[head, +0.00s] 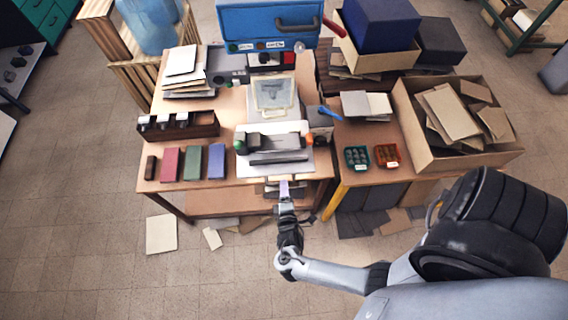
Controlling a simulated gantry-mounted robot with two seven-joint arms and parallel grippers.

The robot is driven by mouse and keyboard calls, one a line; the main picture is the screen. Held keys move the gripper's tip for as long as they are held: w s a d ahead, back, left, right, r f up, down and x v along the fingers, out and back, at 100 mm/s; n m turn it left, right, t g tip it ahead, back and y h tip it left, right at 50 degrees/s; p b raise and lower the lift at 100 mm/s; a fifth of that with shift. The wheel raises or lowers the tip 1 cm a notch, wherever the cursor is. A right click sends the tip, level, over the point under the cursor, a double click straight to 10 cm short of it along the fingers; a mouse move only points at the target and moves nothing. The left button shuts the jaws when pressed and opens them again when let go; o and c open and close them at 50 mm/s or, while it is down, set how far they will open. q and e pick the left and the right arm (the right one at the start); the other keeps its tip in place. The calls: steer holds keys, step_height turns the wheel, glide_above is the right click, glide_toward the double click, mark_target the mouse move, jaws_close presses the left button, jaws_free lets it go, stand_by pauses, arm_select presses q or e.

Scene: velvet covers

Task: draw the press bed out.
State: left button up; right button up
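The blue press (267,22) stands at the back middle of the table, with a black handle and a red lever. A pale grey bed-like plate (292,168) reaches from the press toward the table's front edge. A framed pale sheet (274,95) lies on its rear part, and a grey and white bar unit (273,142) with orange and green ends crosses its front. My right gripper (284,188) is at the front edge of the table, just below the plate. Its fingers are too small to tell whether they are open or touching anything. My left gripper is out of view.
Red, green and blue blocks (193,163) and a dark rack (178,125) stand at the left. Small green and orange trays (386,156) and an open cardboard box (455,157) are at the right. Loose sheets (161,234) lie on the floor.

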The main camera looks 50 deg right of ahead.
steer(key=shift+d, duration=0.1)
steer(key=s+d+r+p, duration=0.2)
steer(key=s+d+r, duration=0.2)
steer(key=s+r, duration=0.6)
steer(key=shift+s+d+r+p, duration=0.15)
steer(key=shift+s+r+p, duration=0.2)
steer(key=shift+r, duration=0.2)
stand_by(0.4)
